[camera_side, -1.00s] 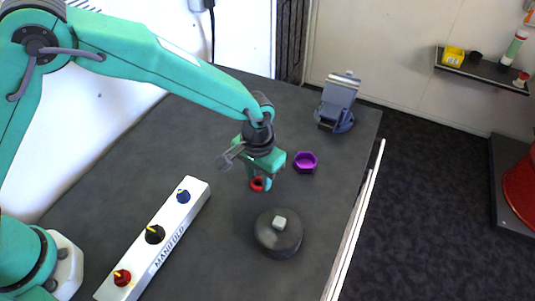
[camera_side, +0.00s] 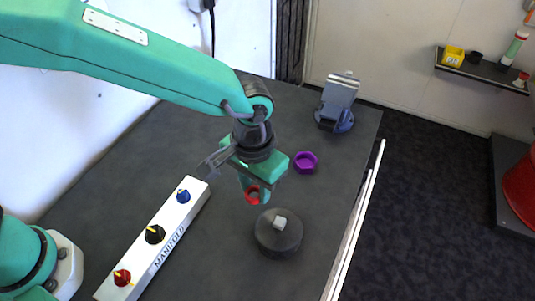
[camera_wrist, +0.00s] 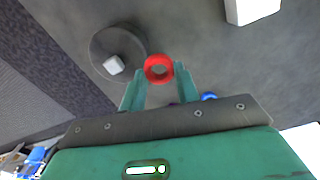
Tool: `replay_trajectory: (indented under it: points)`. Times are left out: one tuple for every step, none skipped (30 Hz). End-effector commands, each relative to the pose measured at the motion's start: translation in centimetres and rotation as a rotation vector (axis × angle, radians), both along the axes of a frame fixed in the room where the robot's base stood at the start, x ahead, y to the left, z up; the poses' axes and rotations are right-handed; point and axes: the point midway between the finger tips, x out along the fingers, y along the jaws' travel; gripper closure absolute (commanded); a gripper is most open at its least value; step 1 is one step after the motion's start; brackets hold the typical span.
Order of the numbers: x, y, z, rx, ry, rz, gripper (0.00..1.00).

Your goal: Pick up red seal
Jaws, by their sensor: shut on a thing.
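The red seal (camera_side: 253,202) is a small red ring. In the wrist view the red seal (camera_wrist: 149,70) sits between the tips of the two green fingers. My gripper (camera_side: 256,191) is shut on it and holds it above the dark table; in the wrist view my gripper (camera_wrist: 160,80) points at the table with the ring at its fingertips. The fingers hide part of the ring in the side view.
A round dark block with a pale square knob (camera_side: 279,235) stands just right of and below the gripper. A purple hexagonal part (camera_side: 305,162) lies beyond it. A white manifold (camera_side: 162,238) with coloured knobs is at left, a blue-grey vise (camera_side: 337,103) behind.

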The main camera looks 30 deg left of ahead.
Motion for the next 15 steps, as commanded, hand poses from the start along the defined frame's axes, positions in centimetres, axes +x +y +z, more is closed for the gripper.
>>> replay_trajectory:
  points:
    - [-0.6, -0.3, 0.4, 0.000, 0.000, -0.003, 0.90]
    - [-0.9, -0.4, 0.6, 0.000, 0.000, -0.002, 0.90]
    - [-1.3, -0.6, 0.8, 0.000, 0.000, -0.002, 0.90]
    - [-1.5, -0.7, 1.0, -0.001, -0.001, -0.002, 0.90]
    - [-1.7, -0.7, 1.1, -0.001, -0.001, -0.002, 0.90]
    - [-1.9, -0.8, 1.2, -0.001, -0.001, -0.001, 0.90]
    - [-2.0, -0.9, 1.3, 0.000, 0.000, -0.001, 0.90]
    - [-2.1, -0.9, 1.4, 0.000, 0.000, 0.000, 0.90]
    - [-2.2, -0.9, 1.4, 0.000, 0.000, 0.000, 0.90]
    - [-2.3, -1.0, 1.5, 0.000, 0.000, 0.000, 0.90]
    - [-2.3, -1.0, 1.5, 0.000, 0.000, 0.000, 0.90]
    - [-2.4, -1.0, 1.5, 0.000, 0.001, 0.001, 0.90]
    - [-2.4, -1.0, 1.5, 0.000, 0.001, 0.001, 0.90]
    - [-2.4, -1.0, 1.5, 0.000, 0.001, 0.001, 0.90]
    - [-2.4, -1.0, 1.5, 0.000, 0.001, 0.001, 0.90]
